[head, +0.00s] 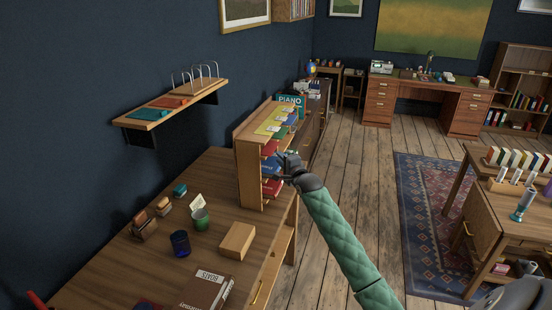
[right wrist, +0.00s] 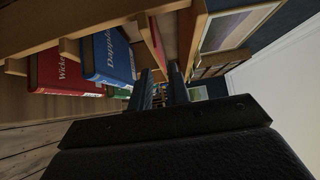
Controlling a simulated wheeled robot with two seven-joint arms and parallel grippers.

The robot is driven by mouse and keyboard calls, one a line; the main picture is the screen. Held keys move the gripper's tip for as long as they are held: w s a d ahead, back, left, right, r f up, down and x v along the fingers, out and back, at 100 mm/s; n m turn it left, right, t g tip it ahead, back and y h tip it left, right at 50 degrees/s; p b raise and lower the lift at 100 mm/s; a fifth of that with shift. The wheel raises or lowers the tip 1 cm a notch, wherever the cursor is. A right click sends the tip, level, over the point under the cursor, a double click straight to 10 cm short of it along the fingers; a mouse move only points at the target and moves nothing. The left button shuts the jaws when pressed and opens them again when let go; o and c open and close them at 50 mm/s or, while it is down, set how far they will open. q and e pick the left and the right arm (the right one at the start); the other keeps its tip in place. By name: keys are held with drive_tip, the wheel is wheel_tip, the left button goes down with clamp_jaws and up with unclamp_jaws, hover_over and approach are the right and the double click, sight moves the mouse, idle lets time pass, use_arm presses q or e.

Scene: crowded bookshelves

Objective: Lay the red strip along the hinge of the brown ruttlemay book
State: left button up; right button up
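A brown book (head: 207,290) with a white label lies on the wooden desk at the bottom of the head view. The label is not clearly readable, so I cannot tell whether it is the ruttlemay book. I cannot pick out the red strip for certain. My right gripper (head: 284,158) is at the open side of the small bookcase. In the right wrist view its two dark fingers (right wrist: 163,88) stand apart with nothing seen between them. Near them are a red book (right wrist: 66,72) and a blue book (right wrist: 108,56). My left gripper is not in view.
The small bookcase (head: 250,170) stands on the desk (head: 130,266). A tan block (head: 237,240), green cup (head: 200,219) and blue cup (head: 180,243) are in front of it. A wall shelf (head: 185,101) holds a red item and a teal item.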

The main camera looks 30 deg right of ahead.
sight(270, 148)
drive_tip(key=w, duration=0.2)
drive_tip(key=shift+w, duration=0.35)
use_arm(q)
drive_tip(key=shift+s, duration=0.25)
